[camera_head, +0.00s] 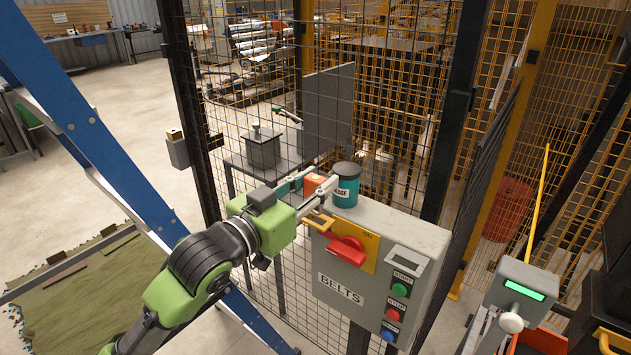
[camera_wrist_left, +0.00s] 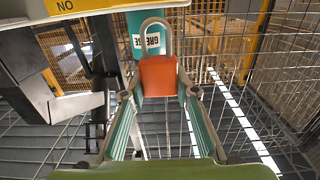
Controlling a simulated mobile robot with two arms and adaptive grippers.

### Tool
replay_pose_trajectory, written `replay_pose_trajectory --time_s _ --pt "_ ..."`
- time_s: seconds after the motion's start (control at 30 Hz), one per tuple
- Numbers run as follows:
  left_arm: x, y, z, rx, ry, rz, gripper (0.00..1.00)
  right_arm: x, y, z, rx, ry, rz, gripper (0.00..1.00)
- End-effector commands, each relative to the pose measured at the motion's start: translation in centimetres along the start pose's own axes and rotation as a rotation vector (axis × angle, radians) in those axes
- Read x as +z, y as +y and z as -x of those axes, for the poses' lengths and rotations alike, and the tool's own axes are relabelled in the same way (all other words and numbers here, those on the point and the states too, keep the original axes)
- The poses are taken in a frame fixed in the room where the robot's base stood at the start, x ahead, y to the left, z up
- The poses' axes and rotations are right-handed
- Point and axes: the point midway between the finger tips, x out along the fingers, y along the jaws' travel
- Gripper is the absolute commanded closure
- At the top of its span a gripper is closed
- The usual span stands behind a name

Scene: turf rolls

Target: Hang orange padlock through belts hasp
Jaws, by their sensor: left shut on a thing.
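My left gripper (camera_head: 310,190) is shut on the orange padlock (camera_head: 314,183), above the top left edge of the grey BELTS box (camera_head: 395,222). In the left wrist view the padlock (camera_wrist_left: 158,76) sits between the two fingertips (camera_wrist_left: 160,92), its grey shackle (camera_wrist_left: 155,24) pointing up in the picture. The box front has a red switch handle (camera_head: 346,250) on a yellow plate. A yellow hasp-like loop (camera_head: 318,222) sticks out left of the handle, below the gripper and apart from the padlock. My right gripper is not in view.
A teal grease can (camera_head: 345,186) stands on the box, close beside the padlock. Wire mesh fencing (camera_head: 255,95) is behind the box. A blue ladder-like frame (camera_head: 95,125) rises at left. A grey device with a green screen (camera_head: 525,290) is at right.

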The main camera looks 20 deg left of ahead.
Motion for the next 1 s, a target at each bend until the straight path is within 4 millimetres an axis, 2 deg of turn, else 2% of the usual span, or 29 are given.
replay_pose_trajectory --time_s 1.0 --pt "-0.09 -0.01 0.01 0.0 0.002 0.0 0.96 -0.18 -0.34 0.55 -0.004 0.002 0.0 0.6"
